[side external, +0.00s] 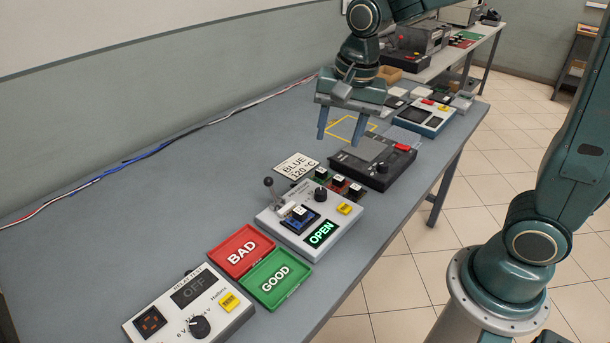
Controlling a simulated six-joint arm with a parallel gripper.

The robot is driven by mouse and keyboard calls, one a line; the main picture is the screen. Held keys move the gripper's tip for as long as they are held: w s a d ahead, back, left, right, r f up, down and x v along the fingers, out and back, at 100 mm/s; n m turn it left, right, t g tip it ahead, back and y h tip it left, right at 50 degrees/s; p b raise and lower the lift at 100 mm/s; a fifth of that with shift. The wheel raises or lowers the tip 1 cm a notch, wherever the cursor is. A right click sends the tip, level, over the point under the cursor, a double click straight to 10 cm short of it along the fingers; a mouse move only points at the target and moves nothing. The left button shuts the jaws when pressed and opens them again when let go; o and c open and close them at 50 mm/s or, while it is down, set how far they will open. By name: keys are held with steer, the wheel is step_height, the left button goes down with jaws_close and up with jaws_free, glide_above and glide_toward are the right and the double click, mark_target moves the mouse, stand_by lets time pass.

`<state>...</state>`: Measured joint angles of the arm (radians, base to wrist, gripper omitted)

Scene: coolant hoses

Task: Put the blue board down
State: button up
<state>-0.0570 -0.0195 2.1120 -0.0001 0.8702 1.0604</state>
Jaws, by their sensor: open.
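The blue board (302,225), with a dark labelled block on top, sits in the white test fixture (327,213). The fixture has an upright lever with a dark knob (268,182) and a green display reading OPEN. My gripper (342,136) is open and empty, fingers pointing down, above the table behind the fixture and near a black device with a grey plate (357,155). It is well apart from the blue board. A card (297,166) reading BLUE 120 °C lies behind the fixture.
Several small boards (337,183) with dark blocks stand between fixture and black device. A red BAD tray (241,251) and green GOOD tray (275,278) lie in front. A unit reading OFF (190,308) is nearest. A yellow outline (371,127) marks the table.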

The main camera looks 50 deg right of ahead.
steer(key=s+d+r+n+t, duration=0.1)
steer(key=s+r+n, duration=0.1)
steer(key=s+n, duration=0.3)
steer(key=s+d+r+n+t, duration=0.1)
steer(key=s+r+n+t, duration=0.1)
steer(key=s+n, duration=0.4)
steer(key=shift+s+r+t, duration=0.25)
steer(key=shift+s+t, duration=0.05)
steer(key=shift+s, duration=2.45)
